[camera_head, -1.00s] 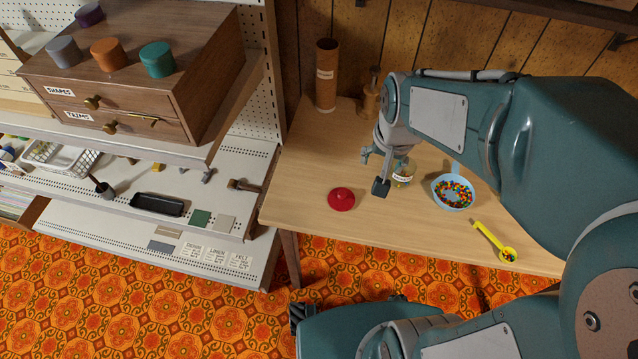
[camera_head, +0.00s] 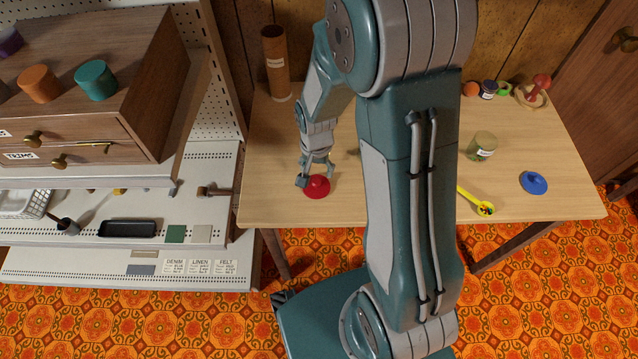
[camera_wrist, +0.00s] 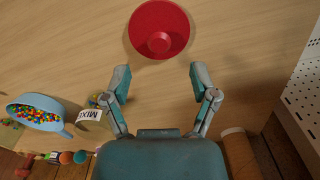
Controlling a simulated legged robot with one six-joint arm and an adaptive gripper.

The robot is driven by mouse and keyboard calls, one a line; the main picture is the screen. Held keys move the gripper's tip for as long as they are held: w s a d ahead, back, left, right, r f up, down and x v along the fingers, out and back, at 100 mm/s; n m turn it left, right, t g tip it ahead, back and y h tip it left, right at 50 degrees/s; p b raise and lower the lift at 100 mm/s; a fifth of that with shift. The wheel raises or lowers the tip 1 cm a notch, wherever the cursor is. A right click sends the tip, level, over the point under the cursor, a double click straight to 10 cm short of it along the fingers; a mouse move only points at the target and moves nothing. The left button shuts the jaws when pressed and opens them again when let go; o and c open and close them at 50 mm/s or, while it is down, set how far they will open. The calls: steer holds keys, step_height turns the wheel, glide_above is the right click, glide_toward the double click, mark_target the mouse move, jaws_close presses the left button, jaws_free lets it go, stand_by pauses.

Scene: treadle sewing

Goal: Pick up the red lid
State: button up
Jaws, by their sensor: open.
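The red lid (camera_head: 317,187) lies flat on the wooden table near its front left part, knob up. It also shows whole at the top of the wrist view (camera_wrist: 159,28). My gripper (camera_head: 316,168) is just behind the lid in the head view, pointing down. In the wrist view, my gripper (camera_wrist: 158,76) has its two fingers spread apart with nothing between them. The lid lies just beyond the fingertips there, roughly centred between them. Whether a finger touches the lid cannot be told.
The table (camera_head: 270,150) is bare around the lid. A jar labelled MIX (camera_wrist: 92,118) and a blue pan of beads (camera_wrist: 38,110) stand to the left in the wrist view. A brown tube (camera_head: 277,65) stands behind. A yellow scoop (camera_head: 473,200) and blue lid (camera_head: 534,182) lie right.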

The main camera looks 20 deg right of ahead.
mark_target(315, 182)
steer(key=f, duration=0.3)
steer(key=a+f, duration=0.1)
steer(key=shift+s+f, duration=0.25)
steer(key=shift+f, duration=0.05)
steer(key=shift+d+f, duration=0.1)
steer(key=shift+f, duration=0.15)
steer(key=shift+d, duration=0.4)
steer(key=c, duration=0.9)
steer(key=shift+a, duration=0.3)
